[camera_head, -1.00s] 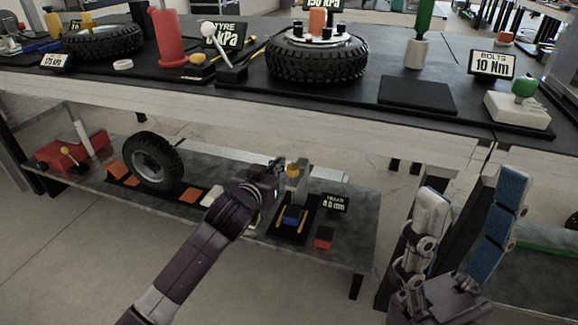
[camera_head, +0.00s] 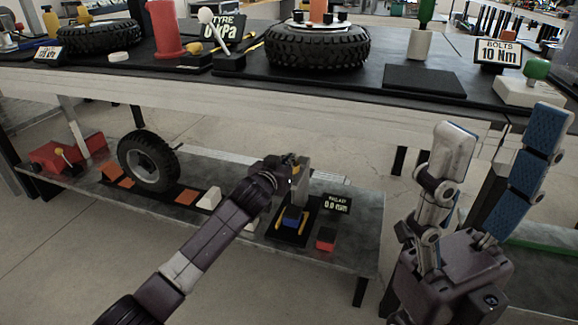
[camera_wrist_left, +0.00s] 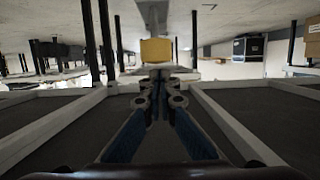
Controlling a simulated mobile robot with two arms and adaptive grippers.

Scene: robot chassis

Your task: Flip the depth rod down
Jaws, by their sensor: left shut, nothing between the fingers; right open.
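The gauge on the lower shelf has an upright grey post (camera_head: 303,180) with a small yellow piece (camera_head: 293,160) near its top; I take this for the depth rod, though the label is not readable on it. In the left wrist view a yellow block (camera_wrist_left: 156,50) lies straight beyond the shut fingertips (camera_wrist_left: 159,84); contact cannot be told. My right gripper (camera_head: 500,125) is open and empty at the right.
A small sign (camera_head: 337,203) and a red block (camera_head: 326,238) stand right of the gauge. A tyre (camera_head: 148,162) stands on the lower shelf (camera_head: 360,225) at the left. The upper bench (camera_head: 200,95) overhangs the shelf and carries tyres, tools and signs.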

